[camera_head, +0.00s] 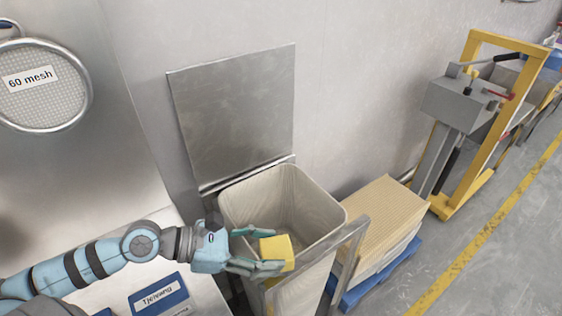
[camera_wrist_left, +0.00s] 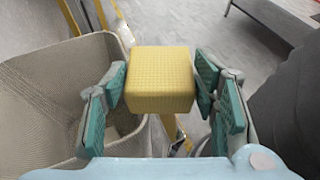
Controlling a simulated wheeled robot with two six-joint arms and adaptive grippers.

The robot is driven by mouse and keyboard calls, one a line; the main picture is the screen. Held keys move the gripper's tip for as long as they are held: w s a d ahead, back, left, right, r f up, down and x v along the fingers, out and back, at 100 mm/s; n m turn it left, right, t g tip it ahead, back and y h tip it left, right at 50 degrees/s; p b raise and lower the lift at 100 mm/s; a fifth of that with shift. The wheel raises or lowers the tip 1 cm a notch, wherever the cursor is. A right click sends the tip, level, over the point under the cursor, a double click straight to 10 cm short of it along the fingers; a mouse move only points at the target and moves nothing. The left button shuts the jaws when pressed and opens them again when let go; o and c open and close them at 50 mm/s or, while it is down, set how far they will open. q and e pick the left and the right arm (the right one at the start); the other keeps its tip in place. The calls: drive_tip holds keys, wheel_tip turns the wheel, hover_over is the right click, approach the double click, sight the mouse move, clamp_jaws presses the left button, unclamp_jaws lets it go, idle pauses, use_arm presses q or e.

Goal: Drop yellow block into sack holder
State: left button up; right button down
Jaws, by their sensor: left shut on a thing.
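The yellow block (camera_head: 276,251) is a small cube with rounded edges. My left gripper (camera_head: 262,256) is shut on it, with teal finger pads on both sides. In the head view the block shows over the near part of the sack holder (camera_head: 240,208), which holds an open beige sack (camera_head: 322,205). In the left wrist view the block (camera_wrist_left: 160,80) sits between the fingers of my left gripper (camera_wrist_left: 163,95), and the sack opening (camera_wrist_left: 45,95) lies to the left of it. My right gripper is not in view.
A raised metal lid (camera_head: 235,105) stands behind the sack holder. To the right, stacked beige sacks (camera_head: 385,220) lie on a blue pallet (camera_head: 375,277). A mesh sieve marked 60 mesh (camera_head: 42,88) hangs at upper left. A blue label (camera_head: 160,296) lies on the near table.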

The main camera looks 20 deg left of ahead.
use_arm(q)
drive_tip(key=w+a+r+n+t+y+p, duration=0.2)
drive_tip(key=w+a+r+n+t+p, duration=0.1)
drive_tip(key=w+a+p, duration=0.8)
drive_tip(key=w+d+f+n+y+b, duration=0.1)
drive_tip(key=w+d+f, duration=0.1)
drive_tip(key=w+f, duration=0.4)
wheel_tip(320, 180, down, 3)
drive_tip(key=shift+d+t, duration=0.3)
drive_tip(key=shift+d, duration=0.05)
drive_tip(key=shift+r, duration=0.1)
drive_tip(key=o, duration=1.3)
drive_tip(key=shift+s, duration=0.1)
drive_tip(key=shift+o, duration=0.2)
drive_tip(key=v, duration=1.2)
drive_tip(key=shift+d+r+y, duration=0.15)
drive_tip(key=shift+d+y, duration=0.05)
drive_tip(key=shift+y, duration=0.1)
